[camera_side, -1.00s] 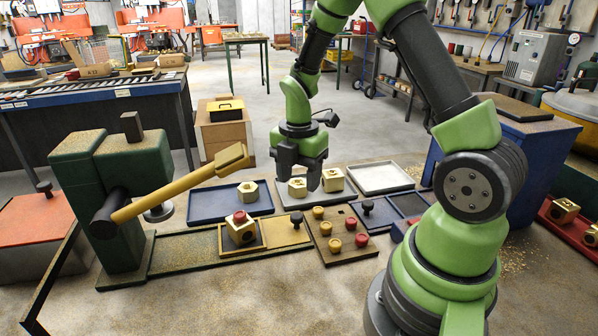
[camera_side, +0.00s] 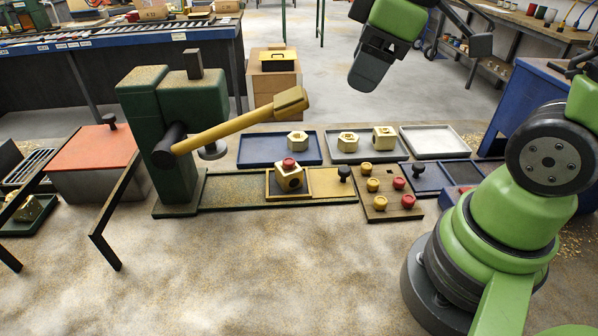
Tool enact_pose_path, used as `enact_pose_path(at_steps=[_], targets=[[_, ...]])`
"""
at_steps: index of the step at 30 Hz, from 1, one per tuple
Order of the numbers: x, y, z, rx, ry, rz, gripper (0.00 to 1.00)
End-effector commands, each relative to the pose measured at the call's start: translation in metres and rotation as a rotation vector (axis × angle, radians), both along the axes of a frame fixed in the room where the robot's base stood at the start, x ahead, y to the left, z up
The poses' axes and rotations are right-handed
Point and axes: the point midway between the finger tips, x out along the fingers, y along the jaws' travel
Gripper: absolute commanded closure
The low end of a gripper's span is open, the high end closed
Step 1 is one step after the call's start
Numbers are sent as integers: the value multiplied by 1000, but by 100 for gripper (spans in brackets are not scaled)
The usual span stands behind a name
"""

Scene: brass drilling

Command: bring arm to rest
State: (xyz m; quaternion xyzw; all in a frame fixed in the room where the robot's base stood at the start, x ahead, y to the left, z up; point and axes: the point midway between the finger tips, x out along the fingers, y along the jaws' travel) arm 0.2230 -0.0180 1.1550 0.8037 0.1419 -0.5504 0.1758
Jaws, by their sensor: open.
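My gripper (camera_side: 369,72) is at the top of the view, raised above and behind the trays. Its dark fingers point down and overlap in this view; they are open and hold nothing that I can see. A brass block with a red plug (camera_side: 289,176) sits in a small framed holder on the green base of the drill press (camera_side: 176,130). One brass nut-like part (camera_side: 297,140) lies in the blue tray (camera_side: 251,149). Two more brass parts (camera_side: 348,142) stand in the grey tray (camera_side: 405,156).
A white tray (camera_side: 434,141) is empty. A wooden board (camera_side: 376,208) holds yellow and red plugs. A black knob (camera_side: 344,173) stands beside it. The press's yellow lever (camera_side: 235,127) sticks out toward the trays. The front floor is clear.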

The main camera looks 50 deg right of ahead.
Motion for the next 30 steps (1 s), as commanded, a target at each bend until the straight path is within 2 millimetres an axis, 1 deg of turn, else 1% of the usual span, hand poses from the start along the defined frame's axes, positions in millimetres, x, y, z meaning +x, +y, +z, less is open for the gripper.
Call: enact_pose_path(at_steps=[1,4,6,9,12,17,30], targets=[[-13,9,13,60,-49,-106,46],[-36,24,28,200,-110,-318,46],[-51,31,34,295,-138,-442,46],[-66,39,40,409,-161,-574,46],[-76,43,41,482,-168,-655,46],[-80,45,42,520,-168,-699,46],[-80,45,42,518,-168,-698,46]])
